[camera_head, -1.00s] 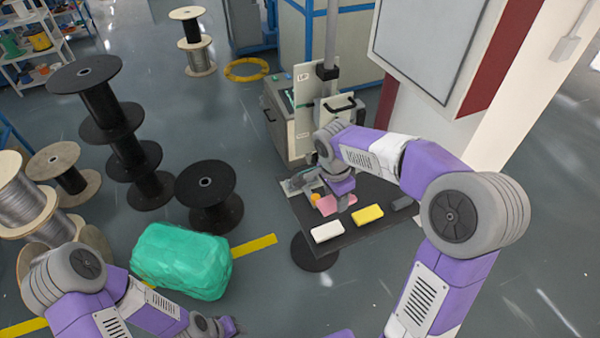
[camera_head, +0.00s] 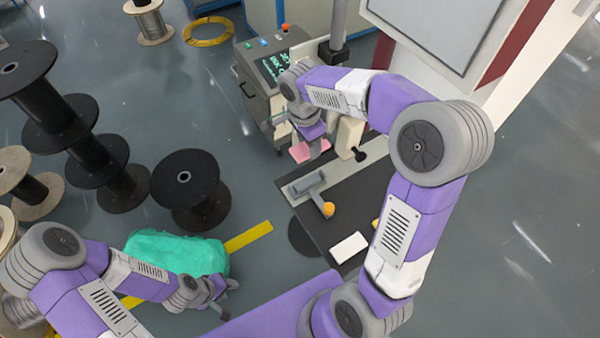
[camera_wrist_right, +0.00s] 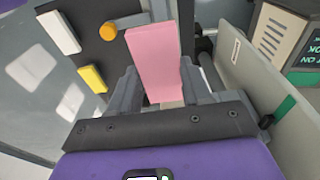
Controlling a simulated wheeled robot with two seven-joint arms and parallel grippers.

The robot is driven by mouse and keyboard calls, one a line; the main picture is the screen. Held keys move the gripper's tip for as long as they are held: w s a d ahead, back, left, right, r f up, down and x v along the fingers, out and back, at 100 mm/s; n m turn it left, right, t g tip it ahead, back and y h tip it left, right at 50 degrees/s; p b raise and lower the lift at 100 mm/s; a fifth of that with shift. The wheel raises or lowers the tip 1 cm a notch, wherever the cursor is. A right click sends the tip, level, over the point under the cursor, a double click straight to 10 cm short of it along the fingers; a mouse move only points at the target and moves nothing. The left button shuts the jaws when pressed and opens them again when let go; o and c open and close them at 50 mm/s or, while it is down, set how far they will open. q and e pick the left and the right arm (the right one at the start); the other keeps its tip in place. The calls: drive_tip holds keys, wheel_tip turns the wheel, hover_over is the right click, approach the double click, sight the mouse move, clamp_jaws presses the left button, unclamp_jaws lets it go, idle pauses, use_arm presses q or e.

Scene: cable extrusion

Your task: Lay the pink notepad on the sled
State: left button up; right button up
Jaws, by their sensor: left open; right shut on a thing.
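The pink notepad (camera_head: 301,152) is between the fingers of my right gripper (camera_head: 312,146). In the right wrist view the notepad (camera_wrist_right: 154,48) sticks out beyond the fingers, gripped at its near end. It appears held above the far left part of the dark table (camera_head: 322,222), near the machine. A grey fixture (camera_head: 308,184) with an orange knob (camera_head: 328,209) lies on the table just in front; I cannot tell which part is the sled. My left gripper (camera_head: 228,296) is open and empty, low at the left beside the green bundle.
A white block (camera_head: 348,247) and a partly hidden yellow block (camera_wrist_right: 92,78) lie on the table. The machine console (camera_head: 270,80) stands behind the notepad. A green bundle (camera_head: 170,254) and black spools (camera_head: 185,180) are on the floor at left.

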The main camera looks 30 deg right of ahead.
drive_tip(key=shift+s+f+b, duration=0.1)
drive_tip(key=shift+f+b, duration=0.65)
drive_tip(key=shift+f, duration=0.15)
drive_tip(key=b, duration=0.4)
hover_over(308, 181)
wheel_tip(308, 181, down, 4)
drive_tip(key=f+b, duration=0.1)
drive_tip(key=f, duration=0.2)
drive_tip(key=f+b, duration=0.1)
drive_tip(key=f, duration=0.3)
drive_tip(key=f+b, duration=0.1)
drive_tip(key=f, duration=0.3)
drive_tip(key=shift+a, duration=0.25)
drive_tip(key=shift+f+b, duration=0.2)
drive_tip(key=shift+b, duration=0.1)
drive_tip(key=o, duration=1)
drive_tip(key=shift+o, duration=0.2)
drive_tip(key=shift+r, duration=0.1)
